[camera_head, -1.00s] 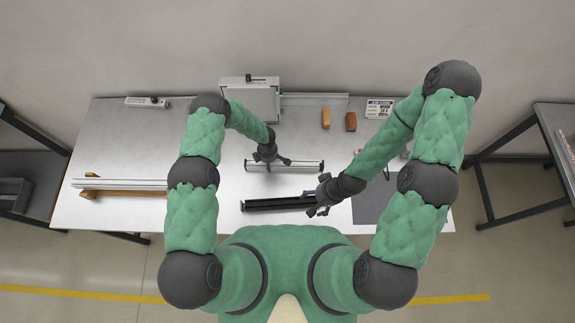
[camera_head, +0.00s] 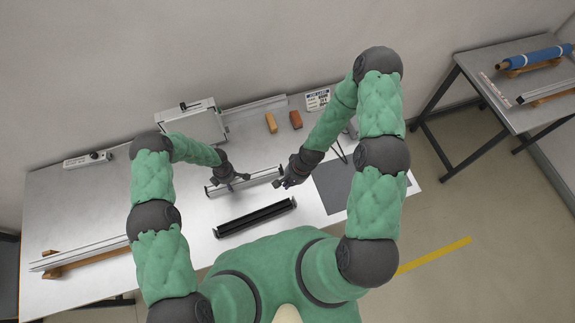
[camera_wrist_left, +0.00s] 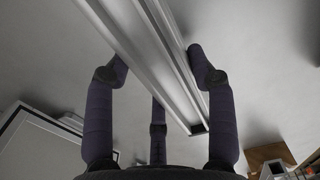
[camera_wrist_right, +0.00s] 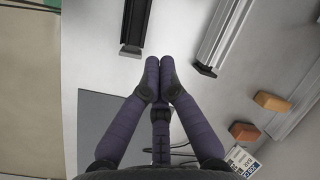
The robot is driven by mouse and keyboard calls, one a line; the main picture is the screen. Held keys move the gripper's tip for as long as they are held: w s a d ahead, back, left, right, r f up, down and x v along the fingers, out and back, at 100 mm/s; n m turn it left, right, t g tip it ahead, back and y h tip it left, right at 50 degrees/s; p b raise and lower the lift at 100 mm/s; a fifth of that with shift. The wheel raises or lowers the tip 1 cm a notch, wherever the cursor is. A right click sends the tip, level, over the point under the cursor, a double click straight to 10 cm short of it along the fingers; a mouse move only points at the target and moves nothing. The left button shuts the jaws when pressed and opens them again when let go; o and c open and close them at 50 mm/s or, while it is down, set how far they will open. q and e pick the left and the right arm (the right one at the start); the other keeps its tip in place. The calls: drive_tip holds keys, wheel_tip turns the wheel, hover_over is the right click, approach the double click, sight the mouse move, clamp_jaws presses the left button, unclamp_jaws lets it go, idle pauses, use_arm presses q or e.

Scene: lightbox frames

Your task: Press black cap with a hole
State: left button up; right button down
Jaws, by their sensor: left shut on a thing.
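A silver frame profile (camera_head: 262,178) lies on the metal table, and it also shows in the right wrist view (camera_wrist_right: 228,35). A black cap (camera_wrist_right: 206,70) sits at its end nearer my right gripper; whether it has a hole is too small to tell. My left gripper (camera_head: 240,178) is shut on the silver profile, with its fingers on either side of it in the left wrist view (camera_wrist_left: 155,62). My right gripper (camera_head: 281,184) is shut and empty near the profile's capped end, apart from the cap; its fingertips meet in the right wrist view (camera_wrist_right: 160,68).
A black profile (camera_head: 255,217) lies in front of the silver one. A dark grey mat (camera_head: 333,192) lies on the right, partly under my right arm. Two blocks, yellow (camera_head: 271,122) and brown (camera_head: 296,119), stand at the back near a sign (camera_head: 318,99).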

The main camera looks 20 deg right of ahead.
sight(282, 170)
drive_tip(key=w+d+f+m, duration=0.4)
drive_tip(key=w+d+m, duration=0.6)
drive_tip(key=w+d, duration=0.2)
drive_tip(key=shift+w+d, duration=0.35)
drive_tip(key=shift+w, duration=0.05)
drive_tip(key=x, duration=1)
drive_tip(key=shift+s+a+r, duration=0.1)
drive_tip(key=shift+a, duration=0.1)
drive_tip(key=a, duration=0.3)
drive_tip(key=shift+a, duration=0.5)
